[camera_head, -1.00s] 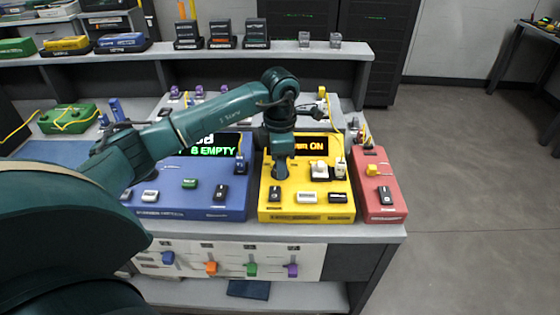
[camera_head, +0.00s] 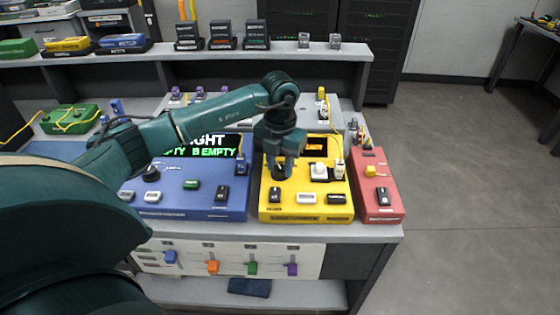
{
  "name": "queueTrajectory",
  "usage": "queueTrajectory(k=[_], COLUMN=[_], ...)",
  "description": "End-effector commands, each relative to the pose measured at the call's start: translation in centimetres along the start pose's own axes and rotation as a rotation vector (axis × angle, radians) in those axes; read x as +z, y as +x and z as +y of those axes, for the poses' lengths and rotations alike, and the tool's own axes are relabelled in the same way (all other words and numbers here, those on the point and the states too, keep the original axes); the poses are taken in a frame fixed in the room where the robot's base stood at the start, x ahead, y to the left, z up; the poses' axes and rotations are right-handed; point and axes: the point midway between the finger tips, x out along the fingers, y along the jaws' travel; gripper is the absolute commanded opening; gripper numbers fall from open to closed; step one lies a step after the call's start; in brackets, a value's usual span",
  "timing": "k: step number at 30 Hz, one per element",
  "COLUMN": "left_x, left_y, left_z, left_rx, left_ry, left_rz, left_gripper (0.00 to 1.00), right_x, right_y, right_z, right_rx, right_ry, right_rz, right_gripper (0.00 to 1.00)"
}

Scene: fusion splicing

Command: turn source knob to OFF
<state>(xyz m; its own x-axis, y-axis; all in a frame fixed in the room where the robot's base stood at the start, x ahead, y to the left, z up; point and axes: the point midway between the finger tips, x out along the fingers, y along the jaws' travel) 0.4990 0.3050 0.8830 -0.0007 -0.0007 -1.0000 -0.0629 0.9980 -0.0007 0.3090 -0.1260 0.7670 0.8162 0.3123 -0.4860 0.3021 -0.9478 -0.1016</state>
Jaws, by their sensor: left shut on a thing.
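My left gripper (camera_head: 281,169) reaches down over the left part of the yellow box (camera_head: 345,212). It is shut on a knob there, which I take as the source knob; the gripper hides nearly all of it, so its pointer cannot be read. The yellow box's display (camera_head: 314,146) shows orange text, partly hidden by the gripper and too small to read. A white knob (camera_head: 320,170) stands right of the gripper on the same box. My right gripper is not in view.
The blue box (camera_head: 172,208) with a black knob (camera_head: 152,174) stands left, the red box (camera_head: 383,211) right. Colored sliders sit on a white panel (camera_head: 190,262) below. A shelf (camera_head: 300,55) runs behind. Open floor lies at the right.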

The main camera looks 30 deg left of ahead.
Motion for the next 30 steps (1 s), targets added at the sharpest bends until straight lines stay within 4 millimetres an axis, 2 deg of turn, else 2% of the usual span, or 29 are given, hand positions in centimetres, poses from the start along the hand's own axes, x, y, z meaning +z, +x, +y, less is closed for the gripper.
queueTrajectory(k=[6, 15, 30], left_x=[0.05, 0.06, 0.09], left_y=[-0.20, -0.17, -0.10], left_z=[0.03, 0.05, 0.05], left_rx=[0.001, 0.001, 0.000], left_ry=[-0.194, -0.394, -0.506], left_rz=[-0.002, -0.003, -0.004], left_gripper=[0.09, 0.09, 0.09], right_x=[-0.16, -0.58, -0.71], right_y=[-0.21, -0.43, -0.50], right_z=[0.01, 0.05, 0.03], right_rx=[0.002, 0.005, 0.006], right_ry=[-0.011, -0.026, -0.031], right_rz=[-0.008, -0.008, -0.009], right_gripper=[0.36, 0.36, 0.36])
